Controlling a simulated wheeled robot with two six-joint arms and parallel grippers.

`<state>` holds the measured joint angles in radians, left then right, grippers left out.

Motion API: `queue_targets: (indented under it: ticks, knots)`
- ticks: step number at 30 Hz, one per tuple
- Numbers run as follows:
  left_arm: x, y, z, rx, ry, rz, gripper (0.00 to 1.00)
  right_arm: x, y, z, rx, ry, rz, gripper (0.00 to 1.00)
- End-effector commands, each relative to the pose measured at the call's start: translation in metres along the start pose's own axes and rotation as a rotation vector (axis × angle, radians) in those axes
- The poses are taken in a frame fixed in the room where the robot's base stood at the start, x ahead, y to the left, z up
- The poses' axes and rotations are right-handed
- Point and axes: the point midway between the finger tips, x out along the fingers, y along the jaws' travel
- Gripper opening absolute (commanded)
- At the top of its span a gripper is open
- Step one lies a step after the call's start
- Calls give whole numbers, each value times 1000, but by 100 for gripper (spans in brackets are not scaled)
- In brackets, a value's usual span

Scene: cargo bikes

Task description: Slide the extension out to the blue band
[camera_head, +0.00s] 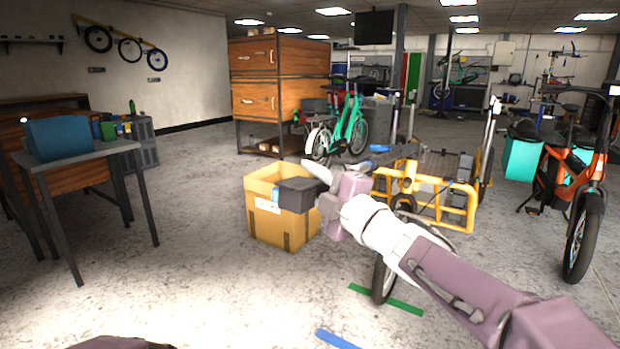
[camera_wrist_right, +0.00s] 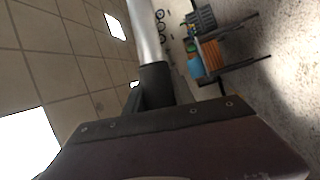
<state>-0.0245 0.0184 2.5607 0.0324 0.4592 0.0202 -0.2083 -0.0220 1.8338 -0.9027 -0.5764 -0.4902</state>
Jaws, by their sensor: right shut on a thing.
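My right gripper (camera_head: 322,184) reaches in from the lower right, in front of the yellow cargo bike frame (camera_head: 440,190). It is shut on a pale tube with a dark sleeve; the wrist view shows the tube (camera_wrist_right: 146,35) rising from the sleeve (camera_wrist_right: 156,82) at the jaws. Whether this tube belongs to the extension, I cannot tell. A front wheel (camera_head: 381,280) stands below my right arm, partly covered by it. A blue band (camera_head: 337,340) lies on the floor at the bottom, nearer than a green band (camera_head: 400,303) by the wheel. My left gripper is out of view.
A cardboard box (camera_head: 262,224) stands just left of my right gripper, with a dark grey bin (camera_head: 298,196) at its top. A workbench (camera_head: 100,151) stands at the left. An orange bike (camera_head: 583,165) stands at the right. The floor between bench and box is clear.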

Motion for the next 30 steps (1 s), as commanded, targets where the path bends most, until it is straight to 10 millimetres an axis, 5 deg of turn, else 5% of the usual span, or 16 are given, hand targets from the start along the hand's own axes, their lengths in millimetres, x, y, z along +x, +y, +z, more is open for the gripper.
queue_targets:
  ticks: [5, 6, 9, 20, 30]
  knots:
    - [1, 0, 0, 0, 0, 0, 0, 0, 0, 0, -3, 2, 0, 0]
    - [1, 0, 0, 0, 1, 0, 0, 0, 0, 0, -3, 1, 0, 33]
    - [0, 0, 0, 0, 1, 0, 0, 0, 0, 0, -2, 1, 1, 52]
    - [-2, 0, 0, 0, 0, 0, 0, -6, 2, 0, -2, 0, 1, 52]
    - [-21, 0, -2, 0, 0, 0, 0, -69, 4, 0, -3, -3, 3, 52]
